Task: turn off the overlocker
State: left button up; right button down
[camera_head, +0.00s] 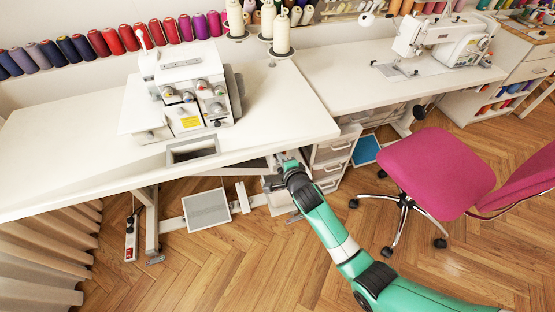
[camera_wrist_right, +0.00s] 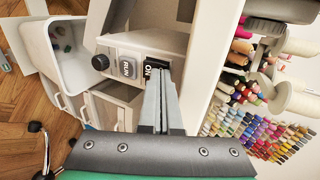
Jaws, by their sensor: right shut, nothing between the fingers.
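The overlocker (camera_head: 185,65), a white machine with several dials and a yellow label, stands on the white table at the left in the head view. In the right wrist view a switch box (camera_wrist_right: 130,45) has a dark round knob (camera_wrist_right: 100,62), a grey RUN button (camera_wrist_right: 129,67) and a black ON switch (camera_wrist_right: 148,70). My right gripper (camera_wrist_right: 158,82) is shut and empty, its fingertips at the ON switch; contact is not certain. In the head view my right gripper (camera_head: 280,160) is at the table's front edge, partly hidden. My left gripper is not in view.
The white table (camera_head: 60,150) has a cut-out tray near its front edge. A drawer unit (camera_head: 332,150) stands beside my right gripper. A pedal (camera_head: 207,210) lies below. A pink chair (camera_head: 435,172) and another sewing machine (camera_head: 450,38) are at the right.

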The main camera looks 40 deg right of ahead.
pick_arm(q)
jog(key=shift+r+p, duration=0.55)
jog(key=shift+p, duration=0.05)
pick_arm(e)
jog(key=shift+d+r, duration=0.1)
jog(key=shift+r, duration=0.8)
jog(key=shift+r, duration=0.1)
